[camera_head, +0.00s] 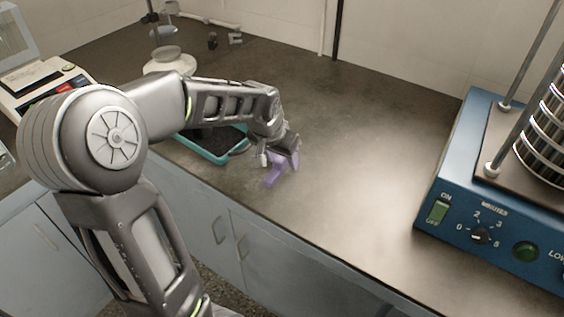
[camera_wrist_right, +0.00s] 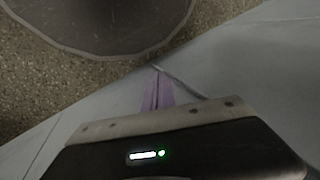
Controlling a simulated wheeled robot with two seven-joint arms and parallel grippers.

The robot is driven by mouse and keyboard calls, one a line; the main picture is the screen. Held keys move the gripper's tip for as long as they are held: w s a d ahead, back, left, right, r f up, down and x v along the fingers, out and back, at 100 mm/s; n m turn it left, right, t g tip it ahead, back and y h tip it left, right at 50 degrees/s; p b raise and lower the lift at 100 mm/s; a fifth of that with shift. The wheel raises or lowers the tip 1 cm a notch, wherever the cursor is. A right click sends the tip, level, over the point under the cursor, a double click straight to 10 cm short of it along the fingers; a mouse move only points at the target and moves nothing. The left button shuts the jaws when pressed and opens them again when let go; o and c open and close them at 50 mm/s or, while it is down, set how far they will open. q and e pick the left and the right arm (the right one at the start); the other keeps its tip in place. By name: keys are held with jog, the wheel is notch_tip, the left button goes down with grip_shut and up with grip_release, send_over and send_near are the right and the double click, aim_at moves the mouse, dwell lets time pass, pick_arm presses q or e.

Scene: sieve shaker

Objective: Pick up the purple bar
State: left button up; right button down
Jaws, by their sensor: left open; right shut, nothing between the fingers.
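The purple bar (camera_head: 274,177) lies on the dark bench top near its front edge, in the middle of the head view. My left gripper (camera_head: 280,163) is open and is right at the bar, pointing down over its far end. The hand hides part of the bar, and I cannot tell whether the fingers touch it. My right gripper (camera_wrist_right: 157,78) shows in the right wrist view, shut and empty, with its purplish fingers together.
A teal tray (camera_head: 216,158) with dark contents sits left of the bar, partly behind my left arm. A blue sieve shaker (camera_head: 455,165) stands at the right. A balance (camera_head: 40,88) is at the left. The bench between bar and shaker is clear.

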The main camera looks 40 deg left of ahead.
pick_arm(q)
grip_shut()
dwell(0.5)
